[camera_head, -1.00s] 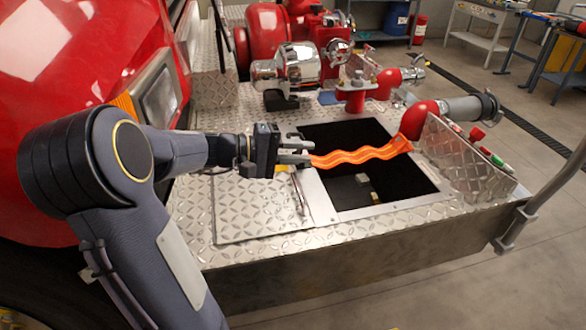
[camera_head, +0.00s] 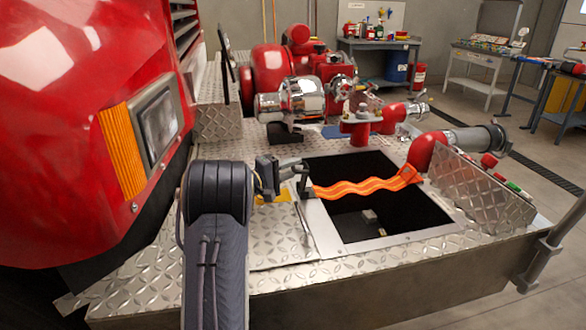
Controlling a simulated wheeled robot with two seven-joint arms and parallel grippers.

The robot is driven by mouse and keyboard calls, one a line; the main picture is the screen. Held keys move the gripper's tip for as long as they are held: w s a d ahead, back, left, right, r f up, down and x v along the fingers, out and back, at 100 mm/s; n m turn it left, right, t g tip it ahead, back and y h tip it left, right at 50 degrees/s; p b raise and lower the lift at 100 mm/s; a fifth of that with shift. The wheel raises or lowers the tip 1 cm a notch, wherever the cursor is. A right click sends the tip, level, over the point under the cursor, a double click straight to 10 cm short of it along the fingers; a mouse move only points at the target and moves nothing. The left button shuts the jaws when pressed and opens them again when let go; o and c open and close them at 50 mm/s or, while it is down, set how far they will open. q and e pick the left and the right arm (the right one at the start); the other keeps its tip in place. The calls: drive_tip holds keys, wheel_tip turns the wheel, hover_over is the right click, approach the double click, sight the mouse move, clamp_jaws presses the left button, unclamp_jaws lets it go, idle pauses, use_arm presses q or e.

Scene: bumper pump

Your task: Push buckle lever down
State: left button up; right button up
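A wavy orange strap (camera_head: 360,187) stretches over the open dark compartment, from the red pipe elbow on the right to my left gripper (camera_head: 304,182). The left gripper's fingers are at the strap's left end, above the hatch's left rim. They seem to touch or overlap the strap end, but the gap between them cannot be made out. No buckle or lever can be clearly told apart; the strap's end is partly covered by the fingers. A thin metal rod (camera_head: 304,226) is below the gripper beside the hatch rim. My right gripper is not in view.
The open hatch (camera_head: 400,238) has a metal frame in the tread-plate bumper deck. A red pipe elbow (camera_head: 424,150) stands at its right, with a chrome pump fitting (camera_head: 290,100) behind. The red truck body (camera_head: 75,110) with its headlight rises close at the left.

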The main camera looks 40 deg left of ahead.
use_arm(q)
drive_tip(key=shift+w, duration=0.15)
clamp_jaws()
